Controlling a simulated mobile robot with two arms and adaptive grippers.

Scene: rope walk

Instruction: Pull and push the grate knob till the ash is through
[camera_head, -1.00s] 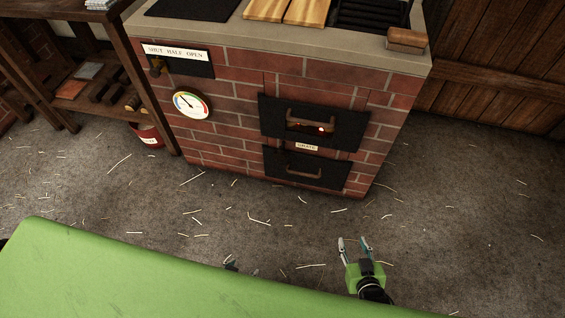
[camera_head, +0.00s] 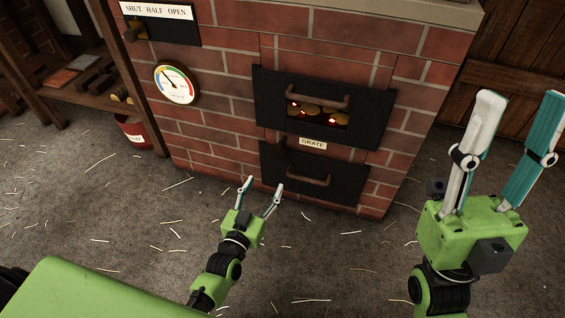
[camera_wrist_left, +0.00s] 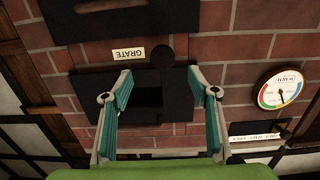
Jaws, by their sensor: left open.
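The grate knob (camera_head: 281,145) is a small dark round knob left of the white GRATE label (camera_head: 313,143), between the two black stove doors. In the left wrist view, which is upside down, the knob (camera_wrist_left: 174,46) shows beyond the fingers, beside the label. My left gripper (camera_head: 262,184) is open and empty, in front of the stove and, in the head view, lower than the knob and apart from it. My right gripper (camera_head: 524,98) is open and empty, raised close to the head camera at the right. Ash cannot be made out.
The upper door (camera_head: 260,110) has a handle and a window with glowing coals. The lower door (camera_head: 345,190) has a handle (camera_head: 308,178). A gauge (camera_head: 176,83) and a SHUT HALF OPEN plate (camera_head: 157,10) are at left. A red bucket (camera_head: 138,132) stands by the shelf. Straw litters the open floor.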

